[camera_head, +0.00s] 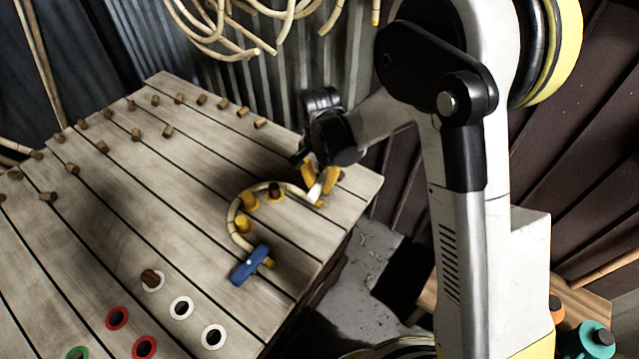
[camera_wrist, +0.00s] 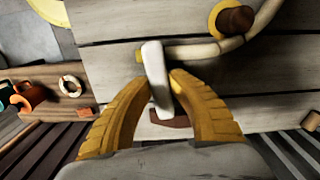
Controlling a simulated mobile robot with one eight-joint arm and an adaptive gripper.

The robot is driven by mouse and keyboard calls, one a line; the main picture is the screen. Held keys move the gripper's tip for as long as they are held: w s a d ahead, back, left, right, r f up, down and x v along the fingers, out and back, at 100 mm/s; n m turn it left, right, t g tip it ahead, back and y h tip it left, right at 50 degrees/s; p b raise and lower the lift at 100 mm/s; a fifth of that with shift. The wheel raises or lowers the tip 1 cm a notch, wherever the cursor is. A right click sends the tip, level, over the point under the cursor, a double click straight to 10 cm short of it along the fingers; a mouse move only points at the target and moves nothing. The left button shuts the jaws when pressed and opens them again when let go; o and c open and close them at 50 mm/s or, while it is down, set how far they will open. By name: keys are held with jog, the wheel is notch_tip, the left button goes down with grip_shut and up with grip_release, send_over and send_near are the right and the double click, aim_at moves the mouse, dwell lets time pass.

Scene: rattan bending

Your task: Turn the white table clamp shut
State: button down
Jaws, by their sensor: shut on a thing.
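The white table clamp (camera_wrist: 155,68) is a narrow bar near the table edge. In the head view its white part (camera_head: 315,194) shows just under my gripper. My gripper (camera_wrist: 163,85) has yellow ribbed fingers, one on each side of the bar, and is shut on it. In the head view my gripper (camera_head: 319,178) is low over the table's right corner. The bar lies across the end of a bent rattan cane (camera_wrist: 210,49), which also shows as a curve in the head view (camera_head: 233,214). The fingers hide part of the clamp.
A blue clamp (camera_head: 250,265) sits at the cane's other end. Brown pegs with yellow collars (camera_head: 244,226) stand inside the curve. The slatted table (camera_head: 190,215) holds several more pegs and ringed holes. Bundled canes (camera_head: 245,30) hang behind.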

aim_at(320, 183)
jog(key=shift+m, duration=0.6)
jog(key=c, duration=1.2)
grip_release()
jog(key=shift+r, duration=0.1)
notch_tip(320, 183, up, 12)
jog(key=shift+f, duration=0.1)
